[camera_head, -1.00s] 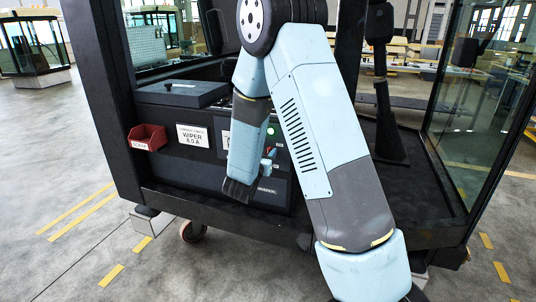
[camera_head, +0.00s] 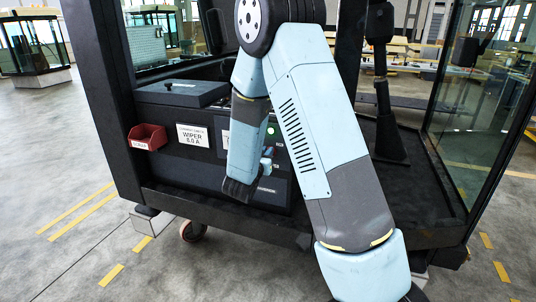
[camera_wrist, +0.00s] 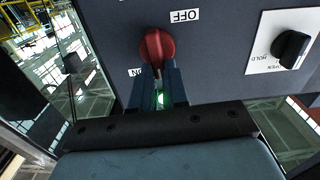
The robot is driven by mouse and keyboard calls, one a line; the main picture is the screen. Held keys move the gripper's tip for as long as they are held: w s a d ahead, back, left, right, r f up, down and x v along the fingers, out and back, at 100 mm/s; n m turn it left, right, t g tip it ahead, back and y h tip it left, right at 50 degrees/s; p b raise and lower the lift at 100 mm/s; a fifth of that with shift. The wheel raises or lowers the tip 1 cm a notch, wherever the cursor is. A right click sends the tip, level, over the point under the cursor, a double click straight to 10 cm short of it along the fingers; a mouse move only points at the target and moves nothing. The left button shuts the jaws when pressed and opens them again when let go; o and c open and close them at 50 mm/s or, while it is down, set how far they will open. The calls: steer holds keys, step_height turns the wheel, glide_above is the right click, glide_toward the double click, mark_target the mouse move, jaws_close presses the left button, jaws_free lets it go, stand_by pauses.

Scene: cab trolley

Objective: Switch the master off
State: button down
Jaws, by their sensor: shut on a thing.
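The red master switch knob (camera_wrist: 155,46) shows at the top middle of the wrist view, on the dark panel (camera_wrist: 215,50). An OFF label (camera_wrist: 185,16) lies to its upper right and an ON label (camera_wrist: 135,72) to its lower left, partly covered. My gripper (camera_wrist: 157,82) is shut on the knob, with a finger on each side of its lower part. In the head view my arm hides the knob, and my gripper is low in front of the cab's control box. I cannot tell exactly which label the knob points to.
A black knob on a white plate (camera_wrist: 292,45) stands to the right in the wrist view. A green light (camera_wrist: 160,98) glows between my fingers. In the head view, a red bin (camera_head: 148,137) and a WIPER label (camera_head: 193,136) are left of my arm. A dark post (camera_head: 383,100) stands right.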

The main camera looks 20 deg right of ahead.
steer(key=shift+w+a+f+n, duration=0.15)
steer(key=shift+a+f+n, duration=0.2)
steer(key=shift+n, duration=2.55)
steer(key=shift+w+a+f+n, duration=0.15)
steer(key=shift+a+f+n, duration=0.2)
steer(key=shift+n, duration=2.55)
steer(key=shift+w+a+f+n, duration=0.15)
steer(key=shift+a+f+n, duration=0.15)
steer(key=shift+n, duration=2.6)
steer(key=shift+f, duration=0.15)
steer(key=c, duration=1.5)
jaws_free()
steer(key=o, duration=0.4)
steer(key=shift+d, duration=0.15)
steer(key=shift+c, duration=0.2)
steer(key=v, duration=1.3)
steer(key=shift+s+a, duration=0.3)
